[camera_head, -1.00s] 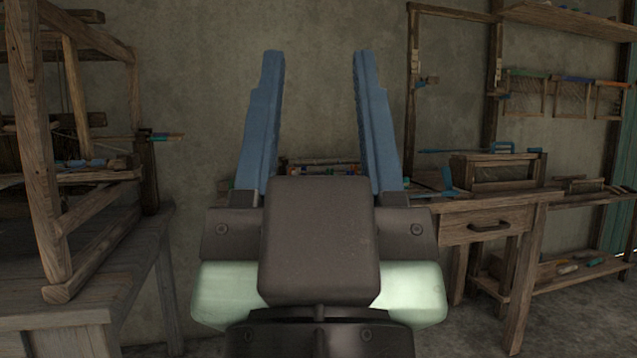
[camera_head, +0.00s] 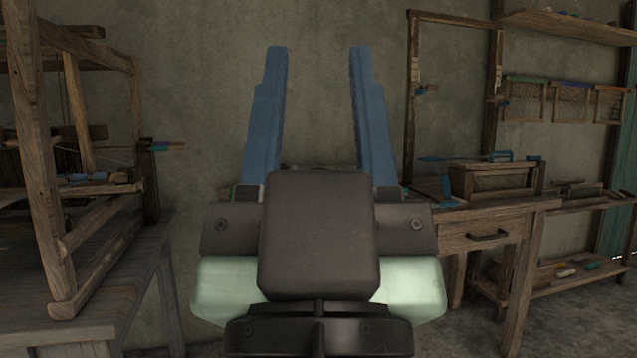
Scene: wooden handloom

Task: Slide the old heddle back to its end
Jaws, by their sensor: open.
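My gripper (camera_head: 319,62) fills the middle of the view. Its two blue fingers point up and stand wide apart, with only the bare wall showing between them. The wooden handloom (camera_head: 48,200) stands on a grey table at the left, cut off by the picture's edge. Small rods with coloured ends (camera_head: 165,146) stick out from the loom's right side. I cannot make out the old heddle with certainty. My gripper is well to the right of the loom and touches nothing that I can see.
The grey table (camera_head: 120,262) bears the loom. A wooden workbench with a drawer (camera_head: 487,237) stands at the right, with blue tools (camera_head: 480,157) on it. A tall wooden frame (camera_head: 411,110) rises behind it. A shelf (camera_head: 570,25) is on the wall. My gripper hides the area behind it.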

